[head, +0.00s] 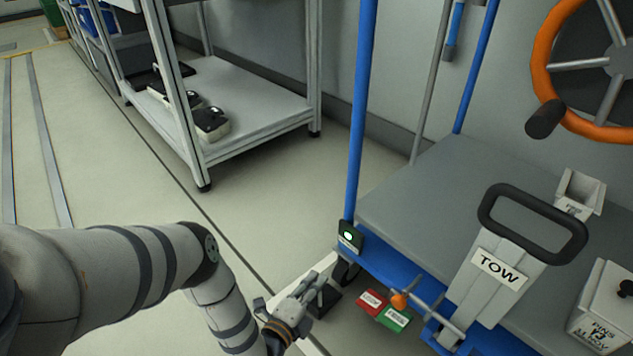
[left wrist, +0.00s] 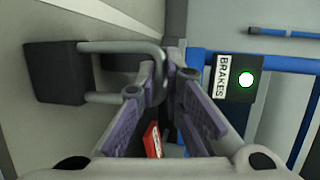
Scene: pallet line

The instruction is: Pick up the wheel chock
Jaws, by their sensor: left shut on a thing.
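The wheel chock is a black block with a grey bar handle. In the left wrist view the chock (left wrist: 55,72) is at the left, its handle reaching between my fingers. In the head view the chock (head: 327,301) shows dark beside the cart's front corner, partly behind my gripper. My left gripper (head: 309,287) is shut on the chock's handle; in the left wrist view its purple-grey fingers (left wrist: 172,80) close around the bar. I cannot tell whether the chock touches the floor. My right gripper is in neither view.
The blue cart (head: 410,205) with a TOW handle (head: 497,268) stands at right. A brakes box (head: 349,238) with a lit green lamp is on its corner. Red (head: 372,302) and green (head: 393,318) tags hang at its front. A shelf (head: 255,105) stands behind; the left floor is open.

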